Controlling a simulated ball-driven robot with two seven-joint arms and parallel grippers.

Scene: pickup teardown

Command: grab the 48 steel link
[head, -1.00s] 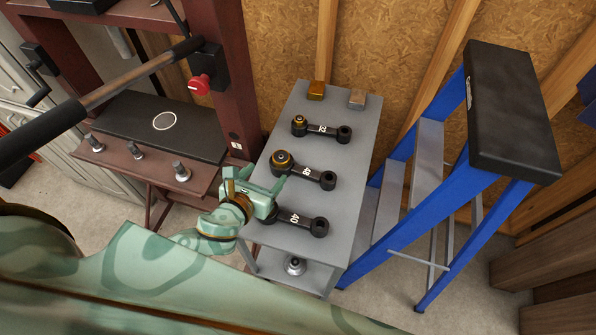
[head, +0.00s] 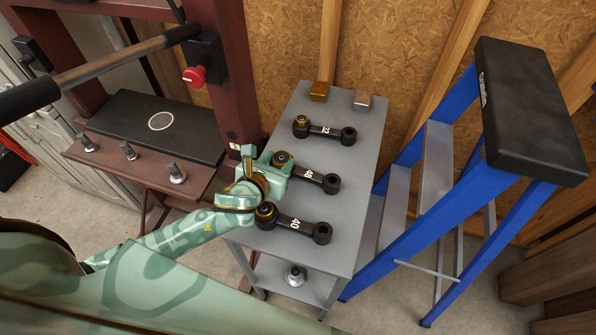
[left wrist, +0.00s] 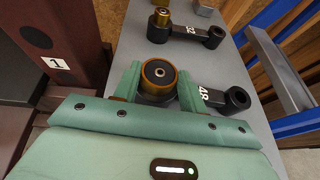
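The black 48 link (head: 317,177) lies across the grey cart top, between two similar links. Its brass-ringed end is at the left, and its plain end at the right. In the left wrist view the 48 link (left wrist: 238,100) has its ringed end between my fingertips. My left gripper (head: 268,160) is at that end, with its fingers apart, one on each side. In the left wrist view the gripper (left wrist: 158,82) shows little space beside the ringed end; I cannot tell whether the fingers touch it. My right gripper is not in view.
The 32 link (head: 325,131) lies behind and the 40 link (head: 295,224) in front, close to my left wrist. A brass block (head: 319,91) and a silver block (head: 362,100) sit at the back. A red-brown press (head: 232,80) stands left, a blue stepladder (head: 400,240) right.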

